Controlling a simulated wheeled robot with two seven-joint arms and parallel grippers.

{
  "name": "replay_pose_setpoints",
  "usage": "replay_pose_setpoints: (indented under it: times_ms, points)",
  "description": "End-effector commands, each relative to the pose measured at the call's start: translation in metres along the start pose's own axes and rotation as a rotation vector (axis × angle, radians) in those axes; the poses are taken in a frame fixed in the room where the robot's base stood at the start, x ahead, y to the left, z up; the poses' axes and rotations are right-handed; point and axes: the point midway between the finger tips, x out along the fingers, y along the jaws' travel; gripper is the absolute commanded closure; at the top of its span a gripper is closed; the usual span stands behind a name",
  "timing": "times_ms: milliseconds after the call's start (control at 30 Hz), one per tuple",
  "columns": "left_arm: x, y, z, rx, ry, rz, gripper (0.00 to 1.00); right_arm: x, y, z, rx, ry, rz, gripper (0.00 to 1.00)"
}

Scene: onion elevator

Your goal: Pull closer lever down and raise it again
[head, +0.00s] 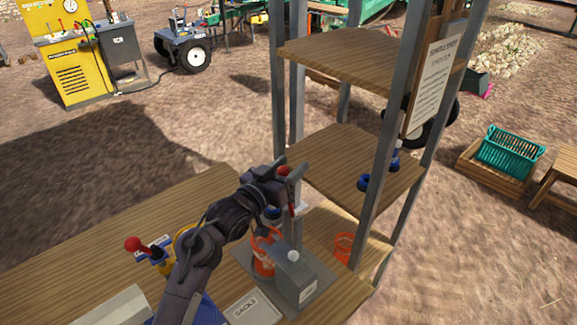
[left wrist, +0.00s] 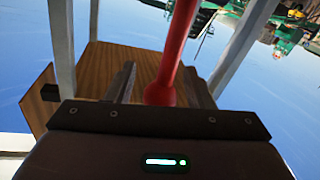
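My left gripper (head: 291,180) is over the grey control box (head: 292,278) beside the wooden shelf tower. In the left wrist view, a red lever (left wrist: 180,35) with a rounded end stands between the two fingers (left wrist: 160,82). Gaps show on both sides of it, so the gripper looks open around the lever. In the head view, red parts of this lever (head: 284,171) show at the fingers; the rest is partly hidden. Another lever with a red ball knob (head: 132,243) stands further left on the table, apart from the gripper. My right gripper is not in view.
The shelf tower has wooden shelves (head: 345,165) and grey metal posts (head: 283,90) close to my left gripper. Orange rings (head: 343,246) and blue items (head: 372,181) are near it. The wooden table (head: 90,240) has bare room at the left.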

Motion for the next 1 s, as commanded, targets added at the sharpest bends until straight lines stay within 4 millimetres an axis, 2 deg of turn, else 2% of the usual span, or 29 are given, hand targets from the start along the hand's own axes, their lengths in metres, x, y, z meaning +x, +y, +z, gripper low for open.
replay_pose_setpoints:
  times_ms: [33, 233, 367, 667, 867, 1000]
  points:
    - [0.000, 0.000, 0.000, 0.000, 0.000, 0.000, 0.57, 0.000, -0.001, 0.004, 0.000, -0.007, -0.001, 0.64]
    - [0.000, 0.000, 0.000, 0.000, 0.000, 0.000, 0.83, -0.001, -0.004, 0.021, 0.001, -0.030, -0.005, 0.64]
    - [0.000, 0.000, 0.000, 0.000, 0.000, 0.000, 1.00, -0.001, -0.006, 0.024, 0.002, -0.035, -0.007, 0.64]
    - [-0.003, -0.001, 0.002, -0.003, 0.014, 0.003, 1.00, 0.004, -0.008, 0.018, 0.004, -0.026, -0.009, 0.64]
    - [-0.016, -0.005, 0.007, -0.018, 0.087, 0.017, 1.00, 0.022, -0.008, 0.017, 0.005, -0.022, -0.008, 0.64]
    - [-0.032, -0.009, 0.012, -0.036, 0.178, 0.034, 1.00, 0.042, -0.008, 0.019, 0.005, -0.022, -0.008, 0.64]
